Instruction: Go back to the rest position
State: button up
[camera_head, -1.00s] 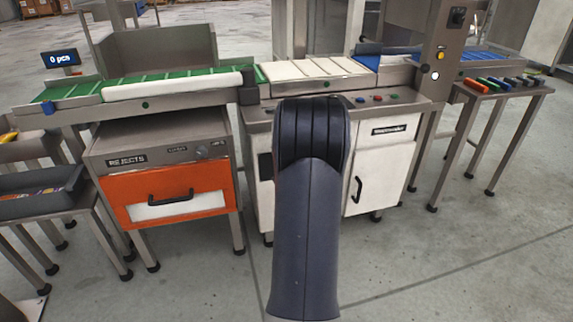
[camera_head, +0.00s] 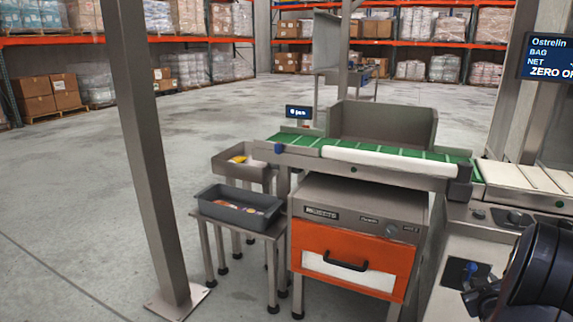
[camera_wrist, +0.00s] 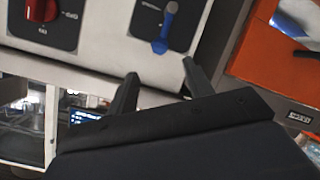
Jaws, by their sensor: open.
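My arm shows in the head view at the lower right edge, beside the front of the weigher cabinet (camera_head: 470,240). My gripper (camera_wrist: 160,82) shows in the wrist view with its two dark fingers apart and nothing between them. Beyond the fingertips is a pale panel with a blue lever switch (camera_wrist: 166,28) on a dark plate. The blue switch also shows in the head view (camera_head: 470,270), just left of my arm. A red rotary knob (camera_wrist: 42,9) is at the upper left of the wrist view. I cannot tell whether the fingers touch anything.
The orange-fronted rejects drawer (camera_head: 340,240) stands under the green conveyor (camera_head: 320,141). A grey tray (camera_head: 212,207) sits on a low stand to its left. A steel post (camera_head: 150,150) rises at left. Open concrete floor lies left and behind, before pallet racks.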

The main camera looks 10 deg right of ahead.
aim_at(473, 269)
jog(key=b+x, duration=0.2)
jog(key=x, duration=0.8)
jog(key=shift+w, duration=0.1)
